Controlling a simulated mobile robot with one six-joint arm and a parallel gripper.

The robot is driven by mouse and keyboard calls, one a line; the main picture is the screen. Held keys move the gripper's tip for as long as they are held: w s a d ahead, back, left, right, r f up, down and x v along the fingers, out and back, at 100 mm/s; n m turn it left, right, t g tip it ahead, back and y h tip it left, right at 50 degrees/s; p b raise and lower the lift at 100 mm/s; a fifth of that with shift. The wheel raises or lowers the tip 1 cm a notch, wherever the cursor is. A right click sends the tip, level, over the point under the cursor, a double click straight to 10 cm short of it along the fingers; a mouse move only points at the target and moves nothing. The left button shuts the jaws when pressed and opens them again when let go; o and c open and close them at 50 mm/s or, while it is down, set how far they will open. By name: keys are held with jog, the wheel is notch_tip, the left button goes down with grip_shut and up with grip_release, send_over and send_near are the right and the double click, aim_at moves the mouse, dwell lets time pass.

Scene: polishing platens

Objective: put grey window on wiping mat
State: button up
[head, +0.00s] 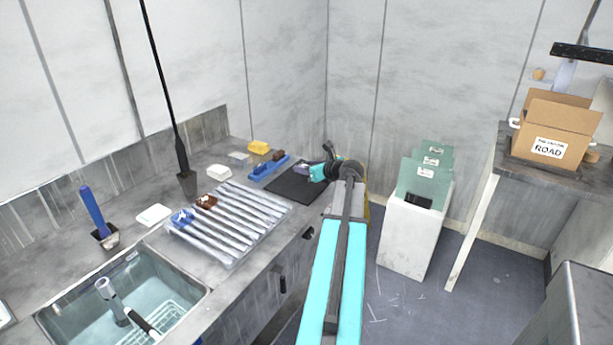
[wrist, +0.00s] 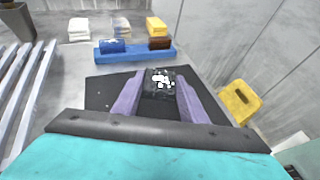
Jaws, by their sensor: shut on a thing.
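My gripper (wrist: 158,100) has purple fingers and is shut on a dark grey window (wrist: 160,82) with white specks on its face. The window shows between the fingertips in the wrist view. The black wiping mat (wrist: 98,92) lies on the counter below and around the gripper. I cannot tell whether the window touches the mat. In the head view the mat (head: 291,187) is at the counter's right end, and my gripper (head: 303,168) is over its far right part. The window is not clearly visible there.
A blue rack (wrist: 135,53) with a blue and a brown block stands just behind the mat. A yellow block (head: 259,147) and a white stack (head: 219,172) sit farther back. A ribbed metal rack (head: 228,222) lies left of the mat, near the sink (head: 190,285).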

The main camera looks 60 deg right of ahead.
jog(key=shift+f, duration=1.75)
jog(key=shift+f, duration=0.15)
jog(key=o, duration=1.1)
jog(key=shift+s+a+r, duration=0.1)
jog(key=shift+s+r, duration=0.05)
jog(key=shift+r, duration=0.05)
jog(key=v, duration=1.1)
jog(key=shift+s+a+r+b, duration=0.1)
jog(key=shift+s+r+b, duration=0.15)
jog(key=shift+s+b, duration=0.1)
